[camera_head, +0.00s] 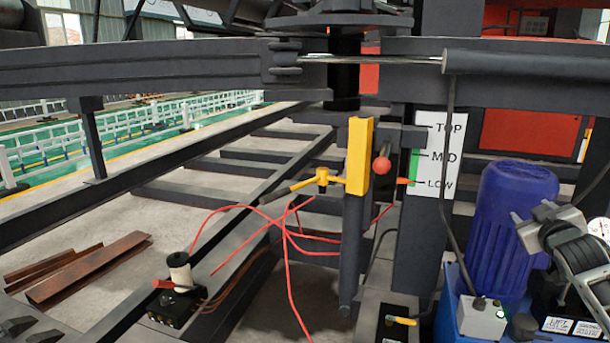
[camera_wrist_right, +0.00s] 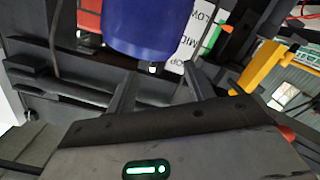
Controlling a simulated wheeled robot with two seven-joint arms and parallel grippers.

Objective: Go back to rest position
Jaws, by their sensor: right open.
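My right gripper (camera_head: 540,252) is at the right edge of the head view, just right of the blue motor (camera_head: 505,225). In the right wrist view its two dark fingers (camera_wrist_right: 162,92) are spread apart with nothing between them. The blue motor (camera_wrist_right: 148,30) stands beyond the fingertips, and I cannot tell how large the gap is. I cannot make out my left gripper in the head view.
A yellow lever (camera_head: 322,180) on a post stands mid-view beside the TOP/MID/LOW sign (camera_head: 437,155). Red wires (camera_head: 287,240) hang near a spool (camera_head: 179,270). Dark beams (camera_head: 150,65) cross above. Brown steel angles (camera_head: 85,272) lie on the floor at left.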

